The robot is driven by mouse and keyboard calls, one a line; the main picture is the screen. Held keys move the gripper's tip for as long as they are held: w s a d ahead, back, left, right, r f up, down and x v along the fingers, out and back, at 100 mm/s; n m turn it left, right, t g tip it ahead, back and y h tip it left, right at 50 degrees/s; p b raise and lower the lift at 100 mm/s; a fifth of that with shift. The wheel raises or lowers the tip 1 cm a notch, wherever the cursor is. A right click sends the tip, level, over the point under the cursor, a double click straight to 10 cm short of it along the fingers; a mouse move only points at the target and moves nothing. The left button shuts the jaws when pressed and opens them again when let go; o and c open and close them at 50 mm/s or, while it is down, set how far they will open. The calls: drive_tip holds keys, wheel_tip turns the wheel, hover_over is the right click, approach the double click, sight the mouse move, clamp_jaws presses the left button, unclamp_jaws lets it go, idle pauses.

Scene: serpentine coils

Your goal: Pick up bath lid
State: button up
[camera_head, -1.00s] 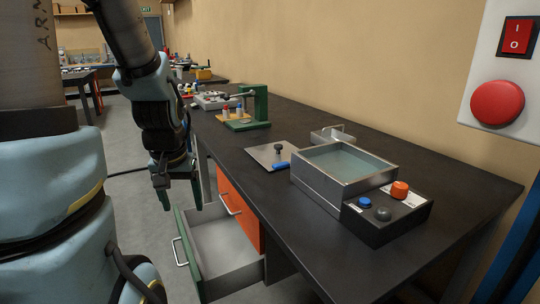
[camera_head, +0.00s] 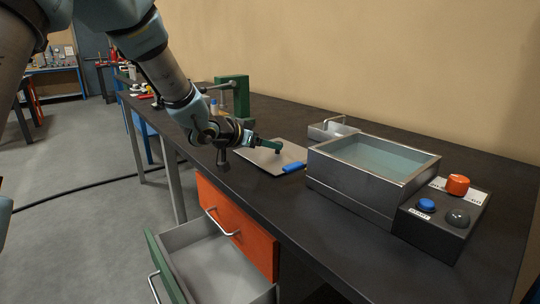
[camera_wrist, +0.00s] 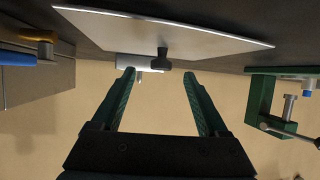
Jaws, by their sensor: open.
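The bath lid is a flat grey metal plate (camera_head: 250,158) with a dark knob, lying on the bench left of the water-filled bath (camera_head: 345,180). In the wrist view the plate (camera_wrist: 200,32) appears edge-on across the top. Its dark knob (camera_wrist: 164,60) stands just beyond and between my fingertips. My gripper (camera_wrist: 158,76) is open and empty, with its two green fingers apart. In the head view my gripper (camera_head: 266,145) reaches low over the lid from the left, its fingertips close to the knob. Whether a finger touches the knob cannot be told.
A blue-handled item (camera_head: 293,168) lies at the lid's right front edge. A small metal tray (camera_head: 333,130) is behind the lid. A green press (camera_head: 234,95) stands farther back. A control box (camera_head: 440,222) adjoins the bath. A drawer (camera_head: 215,265) is open below the bench.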

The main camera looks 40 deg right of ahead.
sight(278, 142)
drive_tip(key=x, duration=0.3)
drive_tip(key=p+x, duration=0.1)
drive_tip(key=x, duration=0.2)
drive_tip(key=shift+w+d+r, duration=0.15)
drive_tip(key=shift+d, duration=0.2)
clamp_jaws()
idle(0.3)
